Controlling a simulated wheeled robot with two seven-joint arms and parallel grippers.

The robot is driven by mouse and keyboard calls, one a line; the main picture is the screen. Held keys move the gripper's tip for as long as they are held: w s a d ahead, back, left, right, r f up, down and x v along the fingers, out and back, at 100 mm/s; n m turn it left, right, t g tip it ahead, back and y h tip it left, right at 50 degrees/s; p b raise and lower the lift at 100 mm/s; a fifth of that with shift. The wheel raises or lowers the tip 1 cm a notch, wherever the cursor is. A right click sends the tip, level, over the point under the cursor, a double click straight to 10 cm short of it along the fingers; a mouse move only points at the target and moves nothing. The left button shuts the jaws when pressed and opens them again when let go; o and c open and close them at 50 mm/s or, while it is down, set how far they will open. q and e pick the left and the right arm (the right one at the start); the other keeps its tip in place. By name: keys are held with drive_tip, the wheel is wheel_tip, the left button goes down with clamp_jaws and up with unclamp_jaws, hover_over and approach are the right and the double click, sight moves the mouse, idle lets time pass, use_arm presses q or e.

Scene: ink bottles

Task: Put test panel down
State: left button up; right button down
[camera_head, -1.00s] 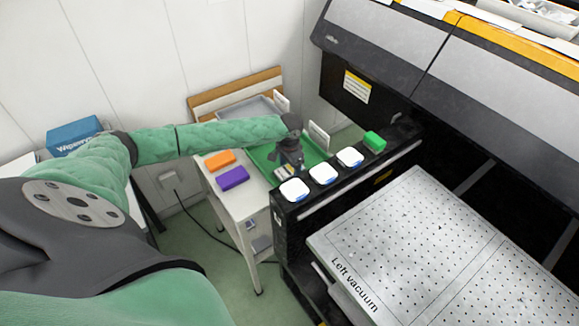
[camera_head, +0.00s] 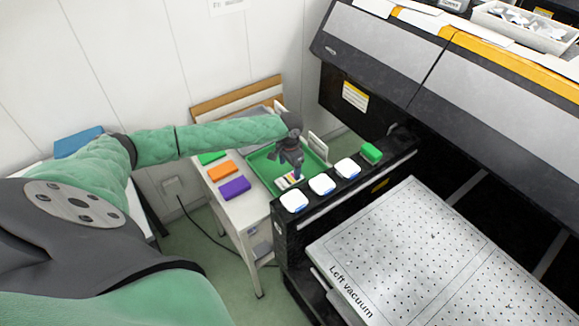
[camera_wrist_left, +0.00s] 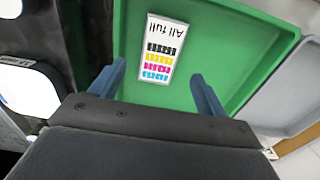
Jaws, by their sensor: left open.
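The test panel (camera_wrist_left: 160,52) is a white card with "All full" and rows of black, yellow, magenta and cyan marks. It lies in the green tray (camera_wrist_left: 243,40), and it also shows in the head view (camera_head: 285,181). My left gripper (camera_wrist_left: 158,70) is open, with one blue-grey finger to each side of the panel's lower part and a gap on both sides. In the head view the left gripper (camera_head: 298,172) points down over the tray, right by the panel. The exact height of the fingertips above the tray is unclear. My right gripper is not in view.
A grey tray (camera_wrist_left: 290,92) adjoins the green one. Orange (camera_head: 221,172) and purple (camera_head: 234,188) blocks lie on the white cart. The black printer edge with white-capped bottles (camera_head: 322,183) and a green cap (camera_head: 371,153) stands close to the right of the tray.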

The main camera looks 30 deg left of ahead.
sight(289, 179)
use_arm(q)
wheel_tip(289, 179, up, 6)
drive_tip(key=p, duration=0.2)
drive_tip(key=shift+r, duration=0.1)
idle(0.5)
